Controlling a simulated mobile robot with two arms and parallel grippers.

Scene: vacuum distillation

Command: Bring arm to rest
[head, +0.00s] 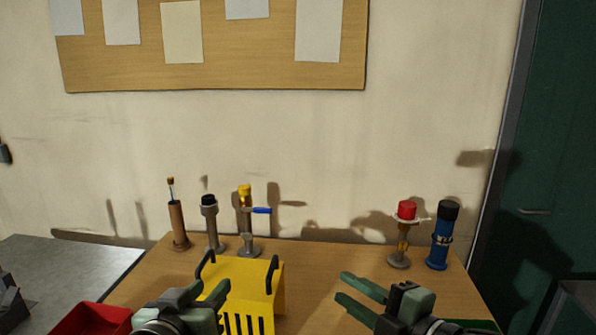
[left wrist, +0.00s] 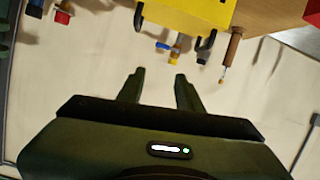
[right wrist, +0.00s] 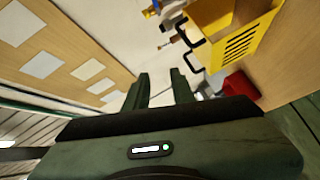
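My left gripper (head: 213,286) is at the front left of the wooden table, in front of the yellow slotted holder (head: 265,273) with two black hooks. Its fingers are apart with nothing between them, as the left wrist view (left wrist: 160,75) also shows. My right gripper (head: 343,287) is at the front right, its fingers pointing left toward the yellow holder. They are apart and empty, also in the right wrist view (right wrist: 159,73). Neither gripper visibly touches anything. The wooden table (head: 335,258) is partly hidden by the grippers.
At the back left stand a brown tube (head: 177,222), a black-capped piece (head: 212,225) and a yellow-capped piece with a blue handle (head: 248,222). A red-capped piece (head: 404,235) and blue cylinder (head: 441,238) stand at right. A red bin (head: 92,320) is at front left.

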